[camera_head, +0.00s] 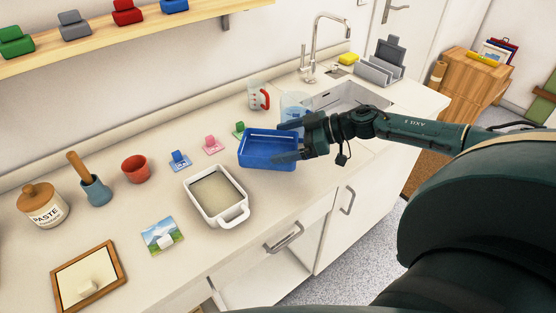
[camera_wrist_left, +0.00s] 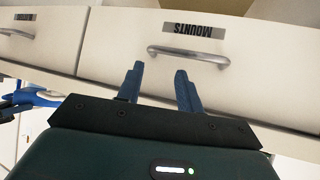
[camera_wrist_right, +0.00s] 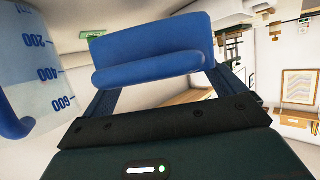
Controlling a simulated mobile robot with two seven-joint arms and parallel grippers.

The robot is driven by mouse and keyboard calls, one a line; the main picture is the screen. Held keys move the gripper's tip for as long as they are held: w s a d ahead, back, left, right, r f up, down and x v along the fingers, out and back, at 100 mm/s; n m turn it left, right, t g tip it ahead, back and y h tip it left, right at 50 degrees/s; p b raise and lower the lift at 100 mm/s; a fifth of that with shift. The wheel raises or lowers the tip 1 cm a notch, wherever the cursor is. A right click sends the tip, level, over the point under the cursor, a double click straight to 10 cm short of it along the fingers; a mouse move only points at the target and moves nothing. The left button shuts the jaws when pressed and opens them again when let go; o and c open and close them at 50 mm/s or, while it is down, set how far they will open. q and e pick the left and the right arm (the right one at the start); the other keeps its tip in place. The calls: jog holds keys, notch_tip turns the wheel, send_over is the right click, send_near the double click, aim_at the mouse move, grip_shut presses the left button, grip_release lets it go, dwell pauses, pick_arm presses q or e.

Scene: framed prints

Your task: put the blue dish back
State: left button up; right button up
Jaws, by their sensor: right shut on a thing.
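The blue dish (camera_head: 266,150) is a deep rectangular tray with its open side up. My right gripper (camera_head: 294,140) is shut on its right end and holds it over the counter, near the sink. In the right wrist view the blue dish (camera_wrist_right: 150,48) fills the space between the fingers (camera_wrist_right: 160,92). Whether its underside touches the counter cannot be told. My left gripper (camera_wrist_left: 158,82) is open and empty in front of a drawer labelled MOUNTS (camera_wrist_left: 125,40). It is not in the head view.
A clear jug with blue marks (camera_wrist_right: 35,70) stands close to my right gripper, also in the head view (camera_head: 293,102). A white dish (camera_head: 217,197) stands left of the blue dish. Small blue (camera_head: 180,161), pink (camera_head: 212,145) and green (camera_head: 238,129) holders line the counter behind.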

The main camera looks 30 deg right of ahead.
jog(key=shift+f, duration=2.7)
jog(key=shift+f, duration=0.2)
jog(key=o, duration=0.9)
jog(key=shift+r, duration=0.2)
jog(key=v, duration=1.2)
